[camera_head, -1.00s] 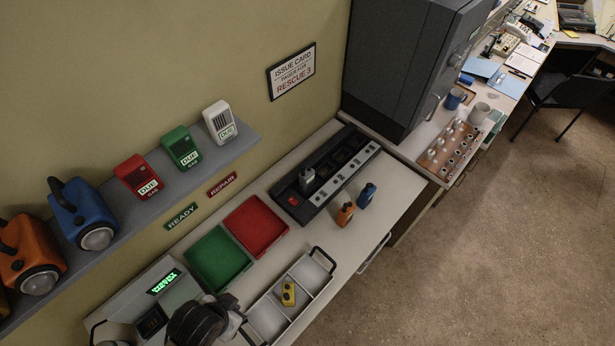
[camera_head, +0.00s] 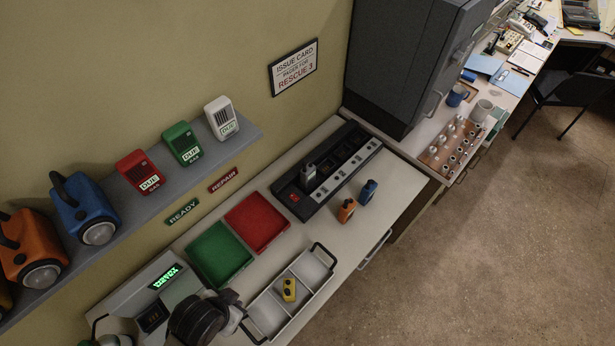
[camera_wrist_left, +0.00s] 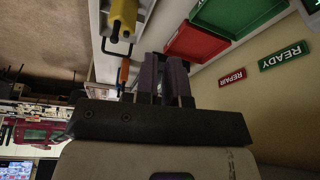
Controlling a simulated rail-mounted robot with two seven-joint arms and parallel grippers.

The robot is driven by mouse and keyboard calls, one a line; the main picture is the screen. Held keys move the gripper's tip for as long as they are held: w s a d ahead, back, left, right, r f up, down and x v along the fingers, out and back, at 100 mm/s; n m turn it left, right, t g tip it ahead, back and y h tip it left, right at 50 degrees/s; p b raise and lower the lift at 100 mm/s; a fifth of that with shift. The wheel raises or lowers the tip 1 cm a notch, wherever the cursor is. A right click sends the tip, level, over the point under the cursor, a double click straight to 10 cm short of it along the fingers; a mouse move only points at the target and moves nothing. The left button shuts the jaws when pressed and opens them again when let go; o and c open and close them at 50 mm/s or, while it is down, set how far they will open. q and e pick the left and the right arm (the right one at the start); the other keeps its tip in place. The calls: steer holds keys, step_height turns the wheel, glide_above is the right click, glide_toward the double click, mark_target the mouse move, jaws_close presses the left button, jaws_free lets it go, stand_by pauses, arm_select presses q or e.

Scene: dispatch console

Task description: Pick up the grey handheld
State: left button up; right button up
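My left gripper (camera_head: 236,300) is low in the head view, near the tray and well apart from the grey handheld. In the left wrist view its two fingers (camera_wrist_left: 164,75) are close together with nothing visible between them. The grey handheld is not clearly visible in the left wrist view. My right gripper is in neither view.
Orange (camera_head: 347,210) and blue (camera_head: 368,191) handhelds stand before the rack. A yellow one (camera_head: 289,289) is in the divided tray (camera_head: 268,312). Green (camera_head: 220,254) and red (camera_head: 257,223) trays lie left of the rack. A shelf (camera_head: 180,180) with pagers and lamps juts out above.

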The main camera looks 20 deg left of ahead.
arm_select(q)
steer(key=o, duration=1.1)
steer(key=shift+f, duration=0.1)
